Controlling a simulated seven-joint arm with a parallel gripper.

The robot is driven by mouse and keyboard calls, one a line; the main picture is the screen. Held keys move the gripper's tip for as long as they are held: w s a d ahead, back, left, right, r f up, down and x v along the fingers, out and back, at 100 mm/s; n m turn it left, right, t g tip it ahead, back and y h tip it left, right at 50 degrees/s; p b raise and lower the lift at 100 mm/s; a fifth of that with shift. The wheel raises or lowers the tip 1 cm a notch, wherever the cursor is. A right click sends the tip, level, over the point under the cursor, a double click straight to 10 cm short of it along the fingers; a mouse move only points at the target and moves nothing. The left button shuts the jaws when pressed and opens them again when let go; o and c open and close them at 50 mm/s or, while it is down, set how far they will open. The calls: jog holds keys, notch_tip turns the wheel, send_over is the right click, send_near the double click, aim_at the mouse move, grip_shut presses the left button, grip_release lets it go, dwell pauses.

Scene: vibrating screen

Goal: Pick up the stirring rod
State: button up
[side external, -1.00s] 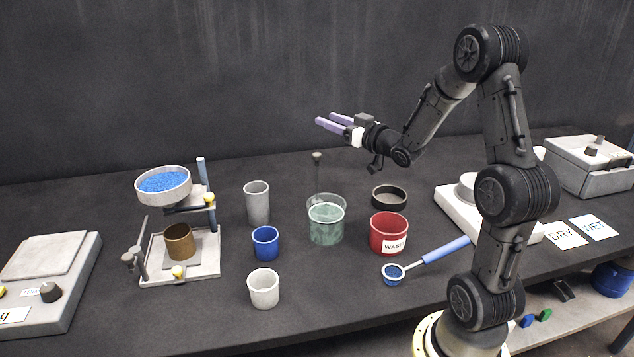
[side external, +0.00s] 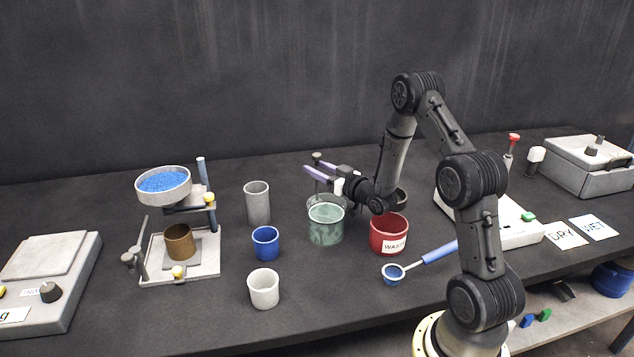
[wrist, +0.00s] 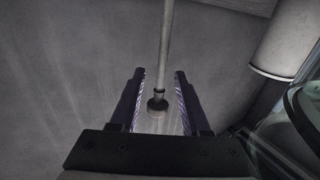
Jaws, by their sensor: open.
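The stirring rod, thin and grey with a dark knob (side external: 317,157) on top, stands in the glass beaker (side external: 326,233) of greenish liquid. My gripper (side external: 311,163) is low over the beaker, its lilac fingers pointing left at the height of the rod's top. In the wrist view the rod's shaft (wrist: 166,45) and knob appear between the two spread fingers of my gripper (wrist: 159,73), with a gap on each side. The fingers are open and hold nothing. The rod's lower end is hard to make out in the liquid.
A red waste cup (side external: 388,236) stands right of the beaker, below my wrist. A grey cylinder (side external: 258,205), a blue cup (side external: 265,243) and a white cup (side external: 263,290) stand to the left. A blue-handled scoop (side external: 425,258) lies in front.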

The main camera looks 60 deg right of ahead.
jog(key=shift+w, duration=0.2)
grip_shut()
jog(key=shift+r, duration=0.1)
dwell(0.4)
